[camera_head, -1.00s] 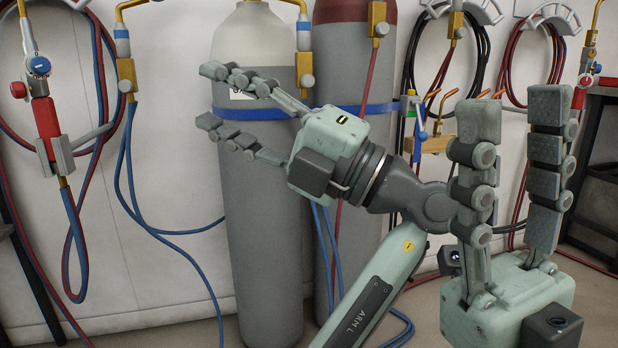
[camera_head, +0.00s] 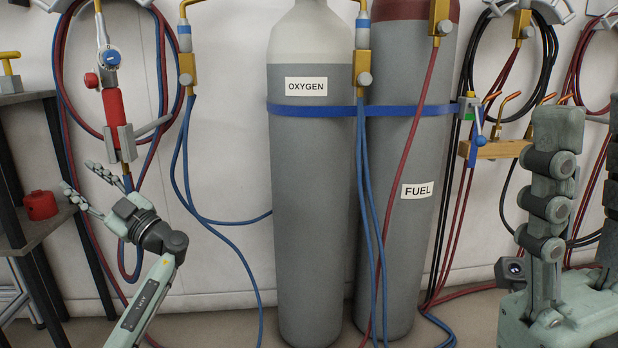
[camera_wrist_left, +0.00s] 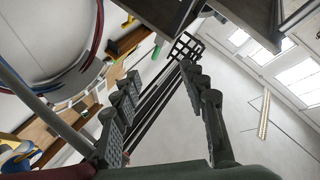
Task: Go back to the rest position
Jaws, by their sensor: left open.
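My left gripper (camera_head: 77,176) is at the lower left of the head view, with its arm coming up from below. Its two fingers are spread and nothing is between them. In the left wrist view its open fingers (camera_wrist_left: 160,75) also show empty. My right gripper (camera_head: 586,118) stands at the right edge of the head view, fingers pointing up. Its fingers are apart with nothing seen between them, and one is cut off by the picture edge.
A grey OXYGEN cylinder (camera_head: 306,200) and a FUEL cylinder (camera_head: 405,240) stand at the wall behind a blue strap (camera_head: 320,110). Hoses hang along the wall. A dark shelf (camera_head: 30,235) with a red object (camera_head: 40,205) stands at the left, close to my left gripper.

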